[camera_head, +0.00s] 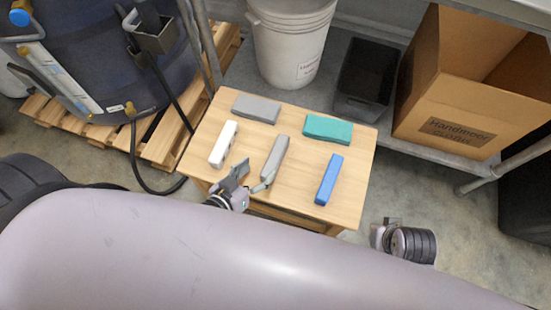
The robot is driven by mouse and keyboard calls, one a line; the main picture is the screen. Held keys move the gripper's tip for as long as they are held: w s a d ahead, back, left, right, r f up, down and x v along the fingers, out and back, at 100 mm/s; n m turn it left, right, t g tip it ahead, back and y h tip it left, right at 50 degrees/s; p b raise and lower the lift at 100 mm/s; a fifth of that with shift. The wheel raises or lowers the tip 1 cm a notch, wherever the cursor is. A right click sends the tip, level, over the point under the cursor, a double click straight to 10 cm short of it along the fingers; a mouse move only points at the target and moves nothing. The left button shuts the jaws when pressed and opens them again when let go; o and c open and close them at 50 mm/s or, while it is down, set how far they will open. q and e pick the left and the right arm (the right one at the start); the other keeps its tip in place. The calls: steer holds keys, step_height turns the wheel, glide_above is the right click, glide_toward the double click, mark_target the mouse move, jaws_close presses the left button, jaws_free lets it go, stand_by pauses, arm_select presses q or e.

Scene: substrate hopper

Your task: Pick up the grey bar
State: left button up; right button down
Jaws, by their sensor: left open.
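A slim grey bar (276,154) lies near the middle of the small wooden table, its long side running away from me. My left gripper (257,173) is open at the table's near edge. Its fingertips are spread close to the bar's near end, one to the left and one by that end; I cannot tell whether they touch it. My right gripper (380,234) shows partly, right of the table and apart from it; its fingers are too unclear to read.
The wooden table (215,113) also holds a wider grey block (257,109), a white bar (224,145), a teal block (328,129) and a blue bar (329,180). Behind stand a white bucket (290,45), a black bin (366,75) and a cardboard box (455,95).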

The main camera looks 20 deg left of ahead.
mark_target(272, 159)
arm_select(q)
steer(key=shift+b+x, duration=0.4)
steer(key=shift+x, duration=1.35)
steer(key=shift+b+x, duration=0.75)
steer(key=shift+x, duration=1.5)
arm_select(e)
steer(key=v, duration=0.7)
steer(key=shift+r, duration=0.4)
arm_select(q)
steer(key=shift+c, duration=0.5)
arm_select(e)
steer(key=shift+w+d, duration=0.1)
steer(key=shift+d, duration=0.05)
arm_select(q)
jaws_close()
